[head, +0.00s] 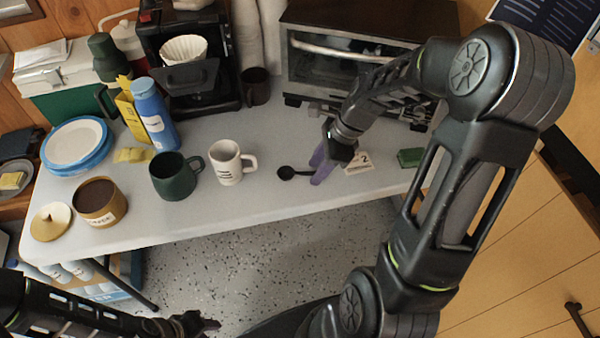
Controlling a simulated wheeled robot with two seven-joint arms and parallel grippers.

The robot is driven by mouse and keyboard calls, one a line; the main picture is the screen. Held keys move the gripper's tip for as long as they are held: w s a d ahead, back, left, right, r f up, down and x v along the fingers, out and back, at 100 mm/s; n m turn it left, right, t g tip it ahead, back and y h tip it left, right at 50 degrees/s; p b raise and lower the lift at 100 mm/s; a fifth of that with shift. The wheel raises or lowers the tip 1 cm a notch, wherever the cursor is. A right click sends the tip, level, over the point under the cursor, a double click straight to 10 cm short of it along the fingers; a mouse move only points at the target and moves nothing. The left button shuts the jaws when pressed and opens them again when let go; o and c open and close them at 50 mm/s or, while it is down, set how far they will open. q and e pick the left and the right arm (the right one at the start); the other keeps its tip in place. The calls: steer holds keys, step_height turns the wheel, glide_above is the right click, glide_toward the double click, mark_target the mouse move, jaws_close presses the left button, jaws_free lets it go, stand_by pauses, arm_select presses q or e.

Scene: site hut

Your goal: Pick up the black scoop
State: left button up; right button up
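The black scoop (288,173) lies on the light grey table near its front edge. Its round bowl points left and its thin handle runs right, toward a purple shape (321,168). I cannot tell whether that shape is a separate item or part of the gripper. My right gripper (331,156) reaches down from the right just above and right of the scoop's handle. Its fingertips are poorly seen, and contact with the handle cannot be made out. My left gripper (207,323) is low at the bottom of the picture, in front of the table and away from the scoop.
A white mug (226,163) and a green mug (172,177) stand left of the scoop. A toaster oven (330,55) and coffee maker (190,85) stand behind.

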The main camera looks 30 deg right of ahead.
stand_by(0.3)
jaws_close()
stand_by(0.3)
